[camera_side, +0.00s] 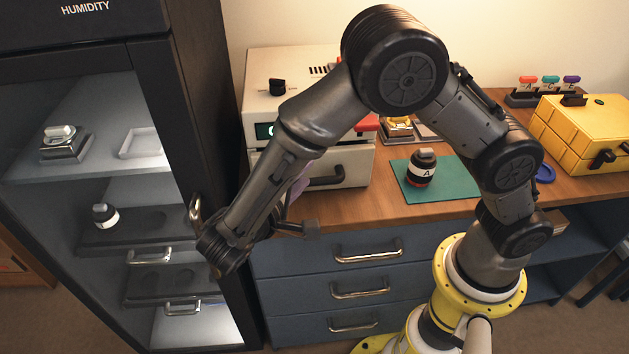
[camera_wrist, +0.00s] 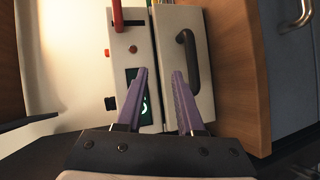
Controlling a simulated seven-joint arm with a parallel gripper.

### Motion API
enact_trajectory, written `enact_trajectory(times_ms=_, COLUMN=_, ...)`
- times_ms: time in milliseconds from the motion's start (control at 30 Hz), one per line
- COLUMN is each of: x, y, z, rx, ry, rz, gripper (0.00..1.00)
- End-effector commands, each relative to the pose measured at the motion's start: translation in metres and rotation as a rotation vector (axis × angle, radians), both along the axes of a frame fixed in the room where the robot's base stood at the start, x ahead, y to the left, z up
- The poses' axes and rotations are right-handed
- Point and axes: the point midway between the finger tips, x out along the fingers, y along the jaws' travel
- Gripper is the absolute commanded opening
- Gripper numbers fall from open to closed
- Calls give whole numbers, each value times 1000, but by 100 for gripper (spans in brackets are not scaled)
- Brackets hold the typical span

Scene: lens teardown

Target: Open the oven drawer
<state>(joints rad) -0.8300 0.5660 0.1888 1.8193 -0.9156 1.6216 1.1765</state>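The oven (camera_side: 285,88) is a cream box on the bench with a dark knob and a green display. Its drawer (camera_wrist: 210,75) has a pale front below the display and looks closed. The dark bar handle (camera_side: 327,181) sits on the drawer front; it also shows in the wrist view (camera_wrist: 192,62), just beyond the right fingertip. My gripper (camera_wrist: 159,72) has two purple fingers, apart with nothing between them. They point at the oven front, and I see no clear contact with the handle. In the side view my arm hides part of the oven front and most of the fingers.
A humidity cabinet (camera_side: 188,90) stands close on the left. A green mat (camera_side: 455,186) with a lens marked A (camera_side: 421,168) lies right of the oven. A yellow case (camera_side: 585,125) is farther right. Blue bench drawers (camera_side: 300,262) with metal handles are below.

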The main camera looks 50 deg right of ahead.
Motion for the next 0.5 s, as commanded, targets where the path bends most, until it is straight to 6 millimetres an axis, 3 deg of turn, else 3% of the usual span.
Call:
enact_trajectory(times_ms=33, x=-3, y=17, z=-18, rx=-42, ry=30, rz=54, gripper=37)
enact_trajectory(times_ms=100, x=-8, y=32, z=-36, rx=-81, ry=61, rz=104, gripper=37)
enact_trajectory(times_ms=267, x=-23, y=51, z=-58, rx=-142, ry=105, rz=177, gripper=37)
enact_trajectory(times_ms=367, x=-24, y=53, z=-59, rx=-143, ry=105, rz=190, gripper=37)
enact_trajectory(times_ms=500, x=-19, y=41, z=-61, rx=-143, ry=106, rz=189, gripper=37)
